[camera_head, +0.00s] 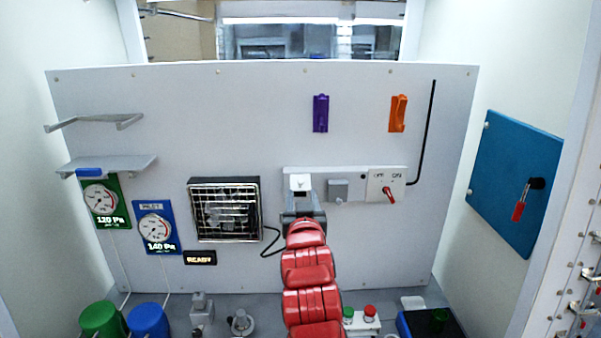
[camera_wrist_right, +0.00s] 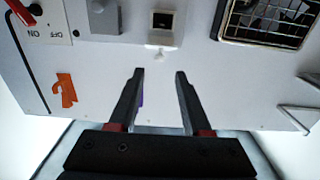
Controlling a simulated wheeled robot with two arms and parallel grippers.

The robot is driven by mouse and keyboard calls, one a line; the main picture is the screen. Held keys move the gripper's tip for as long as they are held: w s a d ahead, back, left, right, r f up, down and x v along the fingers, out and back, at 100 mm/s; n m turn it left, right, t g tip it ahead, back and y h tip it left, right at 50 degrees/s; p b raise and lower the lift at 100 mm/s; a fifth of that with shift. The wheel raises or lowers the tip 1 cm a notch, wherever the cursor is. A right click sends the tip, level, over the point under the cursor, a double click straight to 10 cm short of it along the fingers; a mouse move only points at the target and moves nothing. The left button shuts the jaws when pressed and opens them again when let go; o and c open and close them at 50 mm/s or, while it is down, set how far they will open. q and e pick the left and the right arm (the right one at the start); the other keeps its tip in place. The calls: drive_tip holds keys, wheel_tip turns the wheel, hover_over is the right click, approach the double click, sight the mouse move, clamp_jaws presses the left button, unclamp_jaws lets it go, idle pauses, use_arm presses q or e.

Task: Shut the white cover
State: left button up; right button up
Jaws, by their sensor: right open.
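The white cover (camera_head: 300,182) is at the left part of the white strip on the wall panel. In the right wrist view, which is turned upside down, the cover (camera_wrist_right: 160,50) stands out from a dark square socket (camera_wrist_right: 162,20) that lies uncovered. My right gripper (camera_wrist_right: 160,72) is open and empty, with its two dark fingers pointing at the panel and apart from the cover. In the head view, my right gripper (camera_head: 302,212) is just below the cover and partly hides the strip's lower edge. My left gripper is not in view.
A closed grey cover (camera_head: 338,190) and an OFF/ON switch with a red lever (camera_head: 389,195) are on the strip, right of the white cover. A caged unit (camera_head: 225,210) is at left. Purple (camera_head: 321,113) and orange (camera_head: 398,113) holders are above.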

sight(301, 183)
drive_tip(key=w+p, duration=0.2)
drive_tip(key=w, duration=0.4)
drive_tip(key=shift+w+p, duration=0.3)
drive_tip(key=shift+w, duration=0.05)
drive_tip(key=shift+c, duration=0.3)
clamp_jaws()
